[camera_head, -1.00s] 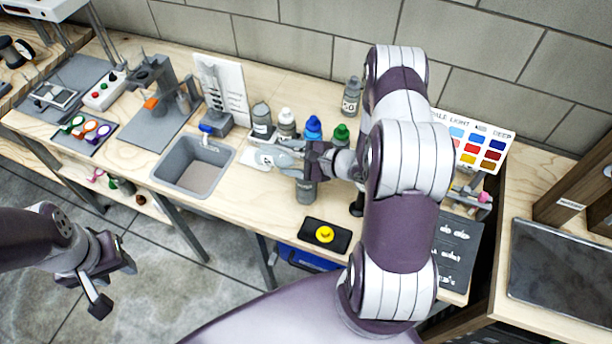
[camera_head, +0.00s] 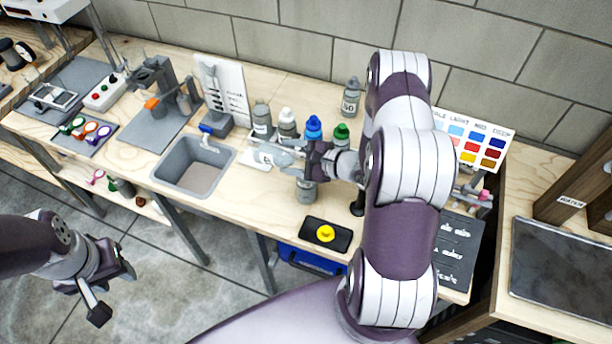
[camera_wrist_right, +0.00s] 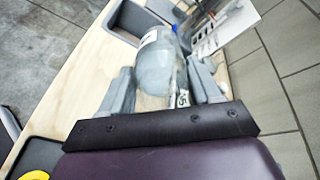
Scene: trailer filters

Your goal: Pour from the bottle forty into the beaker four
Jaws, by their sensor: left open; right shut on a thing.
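My right gripper (camera_head: 292,157) is shut on a grey translucent bottle (camera_wrist_right: 156,66), held tilted far over above the bench, right of the sink. In the right wrist view the bottle lies between the two fingers; a white label patch and a small dark marking show on it, but I cannot read a number for certain. I cannot make out beaker four, or liquid flowing, in either view; the gripper and arm cover part of that area. Another grey bottle (camera_head: 306,190) stands just below the right gripper. My left gripper (camera_head: 105,292) is open and empty over the floor.
Grey (camera_head: 262,118), white-capped (camera_head: 287,122), blue-capped (camera_head: 313,127) and green-capped (camera_head: 340,134) bottles stand close behind the right gripper. A bottle marked 50 (camera_head: 351,97) stands by the wall. A sink (camera_head: 226,166) lies left; a black tray with a yellow item (camera_head: 326,234) lies in front.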

